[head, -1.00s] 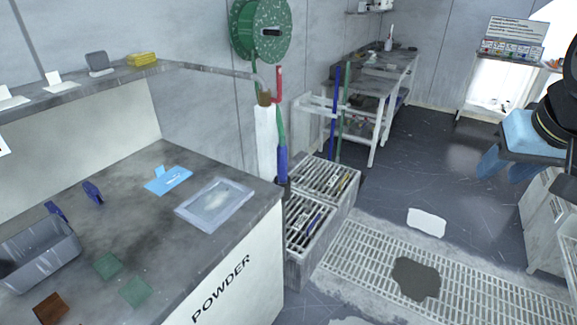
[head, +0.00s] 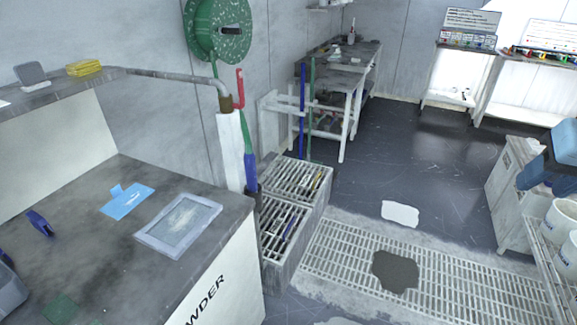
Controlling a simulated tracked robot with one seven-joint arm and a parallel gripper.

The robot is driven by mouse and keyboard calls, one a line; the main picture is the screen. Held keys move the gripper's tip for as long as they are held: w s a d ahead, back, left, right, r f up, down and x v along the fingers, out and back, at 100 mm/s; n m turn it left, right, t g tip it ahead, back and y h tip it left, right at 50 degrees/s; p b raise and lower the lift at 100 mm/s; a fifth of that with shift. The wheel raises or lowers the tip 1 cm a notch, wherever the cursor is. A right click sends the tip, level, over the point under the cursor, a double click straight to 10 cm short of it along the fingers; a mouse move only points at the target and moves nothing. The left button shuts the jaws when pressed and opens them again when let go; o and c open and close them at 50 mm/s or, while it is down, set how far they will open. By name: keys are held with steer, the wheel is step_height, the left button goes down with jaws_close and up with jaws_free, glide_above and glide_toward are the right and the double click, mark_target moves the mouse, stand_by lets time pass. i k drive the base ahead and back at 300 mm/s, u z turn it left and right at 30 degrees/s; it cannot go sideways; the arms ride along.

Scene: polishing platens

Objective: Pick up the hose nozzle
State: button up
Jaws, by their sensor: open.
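The hose nozzle (head: 250,172) is blue and hangs upright at the lower end of a green hose. It is beside a white post, past the far corner of the powder bench. The green hose reel (head: 205,45) is on the wall above it. My gripper (head: 548,180) shows only in part as blue pieces at the right edge. It is open, far to the right of the nozzle and apart from it. Most of my arm is out of frame.
Grated bins (head: 285,225) stand close by the nozzle. A floor grate (head: 335,255) and open dark floor (head: 420,165) lie to the right.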

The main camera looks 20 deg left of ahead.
mark_target(250, 160)
steer(key=z, duration=0.65)
steer(key=i, duration=1.95)
steer(key=u, duration=2.85)
steer(key=i, duration=0.65)
steer(key=u, duration=0.2)
